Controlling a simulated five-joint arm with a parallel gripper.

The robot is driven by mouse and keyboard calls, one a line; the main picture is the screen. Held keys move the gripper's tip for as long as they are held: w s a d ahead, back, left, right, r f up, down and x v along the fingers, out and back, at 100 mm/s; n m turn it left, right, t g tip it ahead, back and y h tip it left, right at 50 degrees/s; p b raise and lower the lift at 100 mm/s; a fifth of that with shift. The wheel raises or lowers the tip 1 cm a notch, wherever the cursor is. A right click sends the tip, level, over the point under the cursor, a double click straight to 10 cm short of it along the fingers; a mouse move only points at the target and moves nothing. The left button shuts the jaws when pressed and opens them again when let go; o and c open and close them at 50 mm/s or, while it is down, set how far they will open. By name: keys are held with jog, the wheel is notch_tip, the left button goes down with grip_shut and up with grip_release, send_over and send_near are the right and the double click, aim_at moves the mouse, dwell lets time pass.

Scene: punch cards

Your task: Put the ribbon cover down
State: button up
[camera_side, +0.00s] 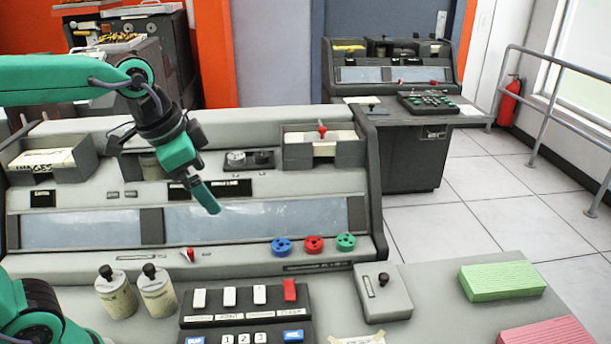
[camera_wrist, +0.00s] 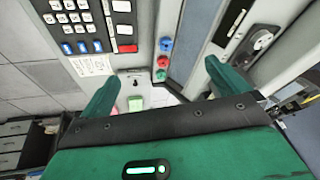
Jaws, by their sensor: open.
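I cannot tell for sure which part is the ribbon cover. The grey machine (camera_side: 100,205) has a long pale blue-grey panel (camera_side: 265,220) along its sloping front, and a shorter panel (camera_side: 80,230) to its left. My gripper (camera_side: 207,198) hangs in front of the long panel, pointing down and to the right. In the wrist view my gripper (camera_wrist: 164,86) has its two green fingers wide apart with nothing between them. Touch between the fingers and the panel cannot be made out.
Blue, red and green round knobs (camera_side: 314,244) sit right of my gripper. In front are a keypad (camera_side: 245,318), two cream canisters (camera_side: 157,290), a grey switch box (camera_side: 383,292) and a green card stack (camera_side: 501,280). Trays of cards (camera_side: 323,146) stand on top of the machine.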

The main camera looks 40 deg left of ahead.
jog(key=s+a+f+n+t, duration=0.1)
jog(key=s+a+f+n, duration=0.2)
jog(key=s, duration=0.5)
jog(key=shift+a+f+n+y, duration=0.3)
jog(key=shift+f+n, duration=0.15)
jog(key=shift+n, duration=0.85)
